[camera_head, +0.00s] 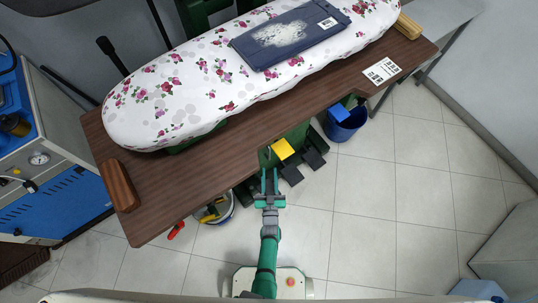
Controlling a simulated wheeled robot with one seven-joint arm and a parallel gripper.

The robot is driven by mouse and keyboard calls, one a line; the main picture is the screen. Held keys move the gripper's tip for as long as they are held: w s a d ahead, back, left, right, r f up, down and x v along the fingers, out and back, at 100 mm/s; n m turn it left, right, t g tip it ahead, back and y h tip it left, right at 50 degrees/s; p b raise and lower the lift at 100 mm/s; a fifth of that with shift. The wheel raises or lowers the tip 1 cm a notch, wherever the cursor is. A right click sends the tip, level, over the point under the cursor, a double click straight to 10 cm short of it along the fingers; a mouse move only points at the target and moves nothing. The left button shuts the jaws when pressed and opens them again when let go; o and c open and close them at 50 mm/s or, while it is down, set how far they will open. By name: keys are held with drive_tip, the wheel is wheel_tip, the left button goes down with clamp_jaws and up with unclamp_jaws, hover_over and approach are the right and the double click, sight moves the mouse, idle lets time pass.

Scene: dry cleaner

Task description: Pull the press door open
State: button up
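A grey and blue machine (30,150) with a round gauge (39,158) stands at the left edge, partly cut off. Its lower front has a blue panel (52,210); I cannot tell whether this is the press door, and no clear handle shows. My gripper (269,174) points away from my base, at the front edge of the brown table and well to the right of the machine. Its two fingers are apart with nothing visible between them. It touches nothing that I can make out.
Black pedals (291,175), a blue bucket (346,122) and another bucket (215,210) stand below. Tiled floor is free at right.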

sight(269, 152)
drive_tip(key=w, duration=0.9)
drive_tip(key=shift+w+a, duration=0.15)
clamp_jaws()
